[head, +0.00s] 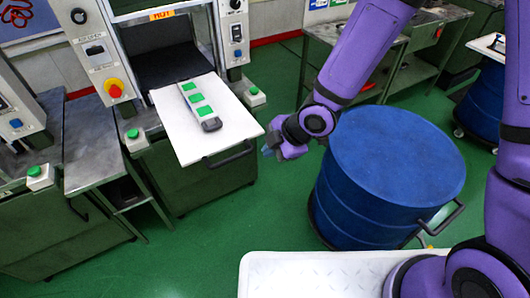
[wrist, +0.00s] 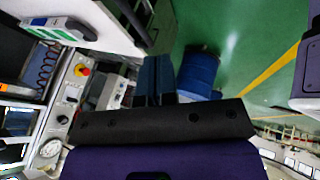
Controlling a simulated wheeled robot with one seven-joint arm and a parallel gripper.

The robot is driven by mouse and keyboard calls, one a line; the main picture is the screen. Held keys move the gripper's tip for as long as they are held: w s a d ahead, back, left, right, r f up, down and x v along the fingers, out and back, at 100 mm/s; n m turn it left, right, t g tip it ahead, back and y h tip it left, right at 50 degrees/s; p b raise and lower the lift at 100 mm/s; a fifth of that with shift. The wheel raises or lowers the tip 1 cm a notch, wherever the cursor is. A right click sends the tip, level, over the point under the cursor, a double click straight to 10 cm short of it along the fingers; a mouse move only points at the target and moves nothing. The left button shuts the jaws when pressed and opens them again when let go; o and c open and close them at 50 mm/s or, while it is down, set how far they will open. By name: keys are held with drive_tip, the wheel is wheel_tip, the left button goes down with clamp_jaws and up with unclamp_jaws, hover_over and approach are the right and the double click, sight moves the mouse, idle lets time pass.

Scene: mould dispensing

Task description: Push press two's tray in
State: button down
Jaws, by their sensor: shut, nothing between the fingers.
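A white tray (head: 178,128) sticks out of the press (head: 170,50) marked HOT, at left centre of the head view. No press number is readable. A grey mould (head: 201,106) with green pads lies on the tray. A black handle (head: 230,154) runs along the tray's front edge. My gripper (head: 270,150) is shut and empty, just right of the tray's front right corner, apart from the handle as far as I can tell. In the wrist view my shut fingers (wrist: 155,75) point towards the tray (wrist: 105,25), which shows at upper left with the mould (wrist: 55,29).
A blue drum (head: 390,155) stands close to the right, under my arm. Green push-buttons (head: 253,94) flank the tray on both sides. Another press (head: 18,110) stands at the far left. Green floor (head: 225,225) is open in front of the tray.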

drive_tip(key=w+a+f, duration=0.5)
drive_tip(key=a+f, duration=0.2)
drive_tip(key=f, duration=0.1)
drive_tip(key=shift+f, duration=0.25)
drive_tip(key=shift+w, duration=0.1)
idle(0.4)
